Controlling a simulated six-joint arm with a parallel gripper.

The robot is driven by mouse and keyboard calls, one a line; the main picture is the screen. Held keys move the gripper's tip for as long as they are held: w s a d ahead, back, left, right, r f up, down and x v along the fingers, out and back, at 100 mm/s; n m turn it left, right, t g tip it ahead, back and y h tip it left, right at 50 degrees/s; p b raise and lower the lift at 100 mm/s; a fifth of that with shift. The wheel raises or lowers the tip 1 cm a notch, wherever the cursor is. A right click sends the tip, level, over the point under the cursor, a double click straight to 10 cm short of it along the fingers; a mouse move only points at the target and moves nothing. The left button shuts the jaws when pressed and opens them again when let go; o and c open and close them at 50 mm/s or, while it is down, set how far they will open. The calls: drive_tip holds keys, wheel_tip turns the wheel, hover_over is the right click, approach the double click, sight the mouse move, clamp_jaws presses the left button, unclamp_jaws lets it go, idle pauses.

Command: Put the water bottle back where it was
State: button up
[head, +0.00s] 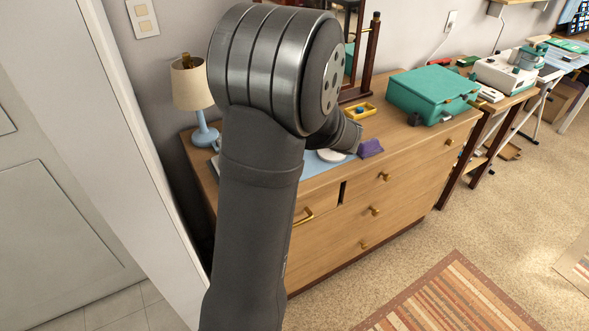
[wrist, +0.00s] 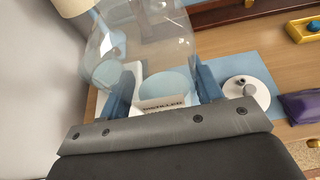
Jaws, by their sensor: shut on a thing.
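The water bottle (wrist: 140,42) is a large clear vessel with a printed label whose text I cannot fully read. My gripper (wrist: 163,90) has its two blue fingers on either side of the bottle and is shut on it. The light-blue mat (wrist: 262,68) shows behind and beside the fingers on the wooden dresser top; I cannot tell whether the bottle touches it. In the head view my arm hides the bottle and gripper. The mat (head: 313,168) partly shows there.
The dresser (head: 410,165) carries a blue-based lamp (head: 192,85), a teal case (head: 430,90), a yellow tray (head: 369,110) and a purple item (head: 370,148). A white round item (wrist: 246,90) lies right of the gripper, near the purple item (wrist: 300,104). A wall stands left.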

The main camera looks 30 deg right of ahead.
drive_tip(key=s+d+f, duration=0.2)
drive_tip(key=s+d, duration=0.3)
drive_tip(key=s, duration=0.2)
drive_tip(key=shift+w+a+f, duration=0.75)
drive_tip(key=shift+w+f, duration=0.95)
drive_tip(key=shift+f, duration=0.1)
drive_tip(key=shift+w+a+f, duration=0.8)
drive_tip(key=shift+w+f, duration=0.9)
drive_tip(key=shift+f, duration=0.15)
drive_tip(key=shift+w+a+f, duration=0.75)
drive_tip(key=shift+w+f, duration=0.95)
drive_tip(key=shift+f, duration=0.1)
drive_tip(key=shift+f, duration=0.15)
drive_tip(key=o, duration=1.2)
